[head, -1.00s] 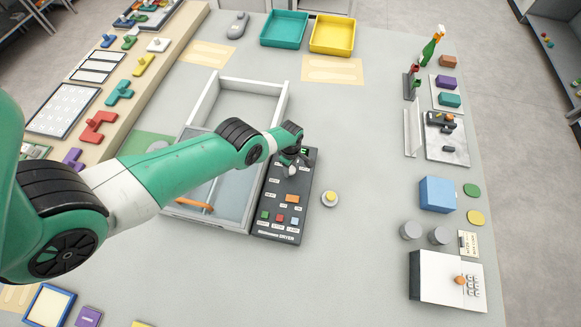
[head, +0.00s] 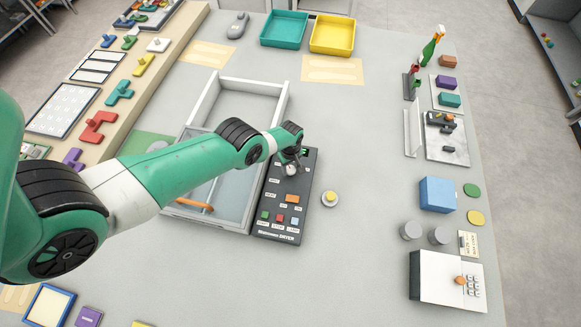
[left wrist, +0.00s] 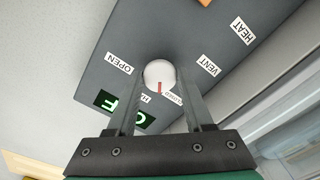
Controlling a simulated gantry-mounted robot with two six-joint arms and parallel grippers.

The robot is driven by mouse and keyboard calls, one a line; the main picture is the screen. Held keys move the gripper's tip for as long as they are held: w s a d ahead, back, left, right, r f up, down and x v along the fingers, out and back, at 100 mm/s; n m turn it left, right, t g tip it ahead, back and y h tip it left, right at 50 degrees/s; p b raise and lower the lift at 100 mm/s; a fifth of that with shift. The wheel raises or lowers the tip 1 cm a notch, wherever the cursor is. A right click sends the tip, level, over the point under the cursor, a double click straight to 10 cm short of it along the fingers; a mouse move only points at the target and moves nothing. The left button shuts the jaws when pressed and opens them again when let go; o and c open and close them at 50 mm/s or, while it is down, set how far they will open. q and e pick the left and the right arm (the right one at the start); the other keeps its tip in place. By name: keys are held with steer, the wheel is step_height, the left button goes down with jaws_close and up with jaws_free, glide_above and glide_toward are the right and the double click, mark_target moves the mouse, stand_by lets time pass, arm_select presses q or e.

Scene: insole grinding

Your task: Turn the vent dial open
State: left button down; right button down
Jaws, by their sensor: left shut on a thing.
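The vent dial (left wrist: 159,74) is a round white knob with a red mark, on the dark grey dryer panel (left wrist: 85,75). In the left wrist view its red mark points down, near a partly hidden label that seems to read CLOSED. The OPEN label (left wrist: 119,63) is left of the knob and the VENT label (left wrist: 208,66) is right of it. My left gripper (left wrist: 160,84) is shut on the dial, one finger on each side. In the head view my left gripper (head: 290,165) is over the upper part of the panel (head: 268,222); the dial is hard to make out there. My right gripper is not in view.
A green-lit display (left wrist: 125,110) is partly hidden by a finger. A HEAT label (left wrist: 242,30) lies farther right. In the head view a clear-fronted box (head: 240,105) adjoins the panel on the left. A yellow button (head: 330,198) stands on the right.

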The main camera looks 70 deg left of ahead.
arm_select(q)
steer(key=m, duration=0.5)
steer(key=shift+m, duration=0.3)
steer(key=m, duration=1.3)
stand_by(0.3)
steer(key=shift+c, duration=1.4)
jaws_free()
